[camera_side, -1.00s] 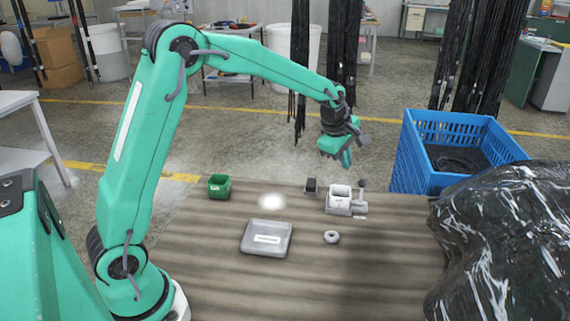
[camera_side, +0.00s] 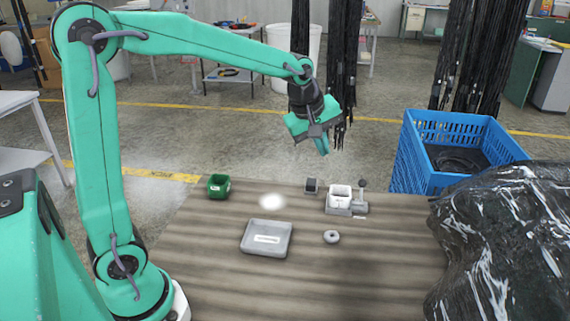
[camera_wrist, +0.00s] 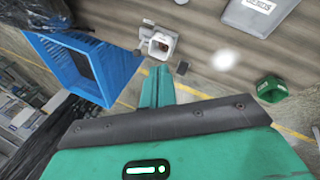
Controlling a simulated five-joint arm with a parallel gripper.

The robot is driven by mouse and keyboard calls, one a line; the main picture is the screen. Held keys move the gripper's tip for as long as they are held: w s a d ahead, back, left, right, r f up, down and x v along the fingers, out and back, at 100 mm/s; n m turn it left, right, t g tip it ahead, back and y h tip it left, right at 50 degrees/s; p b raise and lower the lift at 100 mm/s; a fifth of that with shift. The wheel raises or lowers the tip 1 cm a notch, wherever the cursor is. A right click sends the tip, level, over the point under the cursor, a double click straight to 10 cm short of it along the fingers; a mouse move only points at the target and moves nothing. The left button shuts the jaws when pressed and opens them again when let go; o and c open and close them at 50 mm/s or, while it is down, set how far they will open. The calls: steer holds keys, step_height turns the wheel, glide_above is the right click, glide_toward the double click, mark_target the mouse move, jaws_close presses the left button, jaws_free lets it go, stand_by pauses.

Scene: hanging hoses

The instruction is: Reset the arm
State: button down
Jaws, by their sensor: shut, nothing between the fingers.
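My gripper (camera_side: 321,145) is shut and empty, raised in the air beyond the far edge of the wooden table (camera_side: 205,280). Its green fingers point down in the side view and show together in the wrist view (camera_wrist: 157,88). My arm stretches from the left, bent at a high elbow. Nothing touches the fingers.
On the table are a green bin (camera_side: 219,187), a grey tray (camera_side: 266,239), a grey ring (camera_side: 331,237), a small dark box (camera_side: 311,186) and a light grey holder (camera_side: 340,198). A blue crate (camera_side: 415,165) and black wrapped bulk (camera_side: 500,250) stand right. Black hoses (camera_side: 345,50) hang behind.

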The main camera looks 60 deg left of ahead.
steer(key=s+d+m, duration=0.1)
steer(key=s+m, duration=1.3)
steer(key=s, duration=0.9)
steer(key=shift+d+r+t, duration=0.15)
steer(key=shift+r+t, duration=0.25)
steer(key=shift+r, duration=0.05)
steer(key=shift+s, duration=0.1)
